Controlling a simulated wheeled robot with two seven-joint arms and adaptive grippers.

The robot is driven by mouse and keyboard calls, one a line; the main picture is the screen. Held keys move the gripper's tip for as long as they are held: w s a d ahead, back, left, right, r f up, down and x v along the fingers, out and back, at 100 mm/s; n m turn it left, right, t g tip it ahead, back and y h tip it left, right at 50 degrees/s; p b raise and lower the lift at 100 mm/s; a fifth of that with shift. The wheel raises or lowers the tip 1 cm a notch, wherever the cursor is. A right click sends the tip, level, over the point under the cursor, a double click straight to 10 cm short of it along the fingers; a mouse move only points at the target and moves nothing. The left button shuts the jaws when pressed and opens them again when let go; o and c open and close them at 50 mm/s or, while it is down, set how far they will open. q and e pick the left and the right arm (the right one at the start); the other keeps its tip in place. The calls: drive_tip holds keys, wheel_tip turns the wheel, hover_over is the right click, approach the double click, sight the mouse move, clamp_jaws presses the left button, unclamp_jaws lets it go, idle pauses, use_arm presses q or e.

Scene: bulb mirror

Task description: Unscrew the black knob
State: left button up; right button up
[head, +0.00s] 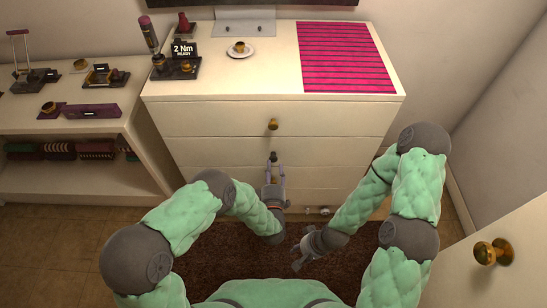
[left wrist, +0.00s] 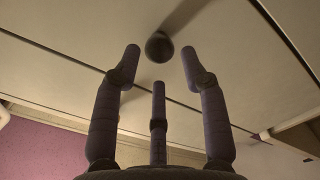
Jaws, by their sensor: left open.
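The black knob (head: 273,156) is on a lower drawer front of the white dresser, below a brass knob (head: 272,124). In the left wrist view the black knob (left wrist: 159,46) is dark and round, just beyond the fingertips and between the two outer fingers. My left gripper (head: 273,167) points up at the drawer front; in the left wrist view its three fingers (left wrist: 160,62) are spread and empty, with no clear contact with the knob. My right gripper (head: 302,256) hangs low over the brown rug, away from the knob; its finger opening is unclear.
The dresser top (head: 270,75) holds a "2 Nm READY" display (head: 184,50), a saucer (head: 240,51) with a brass knob and a pink striped mat (head: 345,57). A side shelf (head: 70,130) stands left. A door with a brass knob (head: 492,252) is at lower right.

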sight(273, 160)
use_arm(q)
drive_tip(key=m, duration=0.8)
drive_tip(key=shift+m, duration=0.3)
drive_tip(key=m, duration=0.8)
drive_tip(key=shift+w, duration=0.2)
drive_tip(key=shift+w, duration=1.3)
clamp_jaws()
drive_tip(key=shift+r+n, duration=0.1)
drive_tip(key=shift+n, duration=2.5)
